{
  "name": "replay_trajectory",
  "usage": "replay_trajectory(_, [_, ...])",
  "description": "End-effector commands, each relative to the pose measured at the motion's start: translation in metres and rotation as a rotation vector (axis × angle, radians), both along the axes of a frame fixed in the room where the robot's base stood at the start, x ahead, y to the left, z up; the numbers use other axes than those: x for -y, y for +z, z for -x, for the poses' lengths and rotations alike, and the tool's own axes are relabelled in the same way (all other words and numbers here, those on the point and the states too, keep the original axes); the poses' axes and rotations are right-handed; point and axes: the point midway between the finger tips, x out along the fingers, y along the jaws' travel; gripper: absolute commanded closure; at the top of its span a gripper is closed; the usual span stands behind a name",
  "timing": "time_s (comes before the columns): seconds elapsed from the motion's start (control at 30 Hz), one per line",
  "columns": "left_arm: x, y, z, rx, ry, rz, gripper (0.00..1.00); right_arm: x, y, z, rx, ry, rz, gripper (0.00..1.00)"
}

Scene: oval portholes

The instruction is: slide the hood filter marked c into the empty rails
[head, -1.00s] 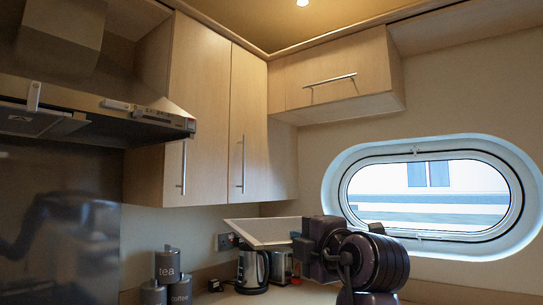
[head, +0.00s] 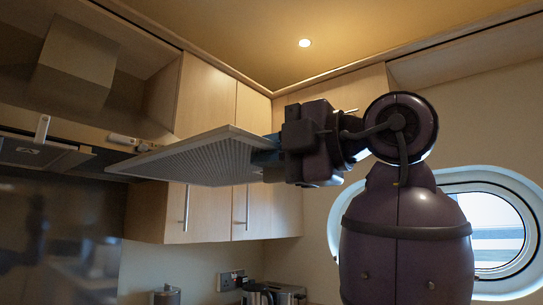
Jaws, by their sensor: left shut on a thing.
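A grey mesh filter panel (head: 195,160) with a pale rim is held up beside the cooker hood (head: 80,128). My left gripper (head: 268,152) is shut on its right edge. The panel is tilted and its left end overlaps the hood's right end in the picture; I cannot tell whether they touch. No letter c can be read on it. Another filter (head: 40,153) sits in the hood's underside at the far left. The dark underside to its right (head: 88,167) looks open, but the rails cannot be made out. My right gripper is not in view.
Wall cupboards (head: 205,100) with bar handles stand behind the panel. A kettle (head: 258,293), a toaster (head: 288,294) and a canister (head: 166,295) are on the counter below. An oval porthole (head: 490,232) is at the right, partly behind my arm.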

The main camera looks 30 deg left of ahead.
Motion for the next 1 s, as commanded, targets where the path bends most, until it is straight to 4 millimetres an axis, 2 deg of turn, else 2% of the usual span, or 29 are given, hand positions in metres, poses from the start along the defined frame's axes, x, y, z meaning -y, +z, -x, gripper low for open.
replay_trajectory(0.03, [-0.003,0.008,0.002,0.005,0.001,-0.001,1.00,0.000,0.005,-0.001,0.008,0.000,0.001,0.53])
replay_trajectory(0.2, [-0.016,0.024,0.002,0.007,0.001,-0.001,1.00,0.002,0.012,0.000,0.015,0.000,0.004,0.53])
replay_trajectory(0.5, [-0.035,0.046,-0.001,0.006,-0.001,-0.002,1.00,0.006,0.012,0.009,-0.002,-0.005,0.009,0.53])
replay_trajectory(1.0, [-0.043,0.056,-0.005,0.002,-0.002,-0.002,1.00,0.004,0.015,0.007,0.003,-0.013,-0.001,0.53])
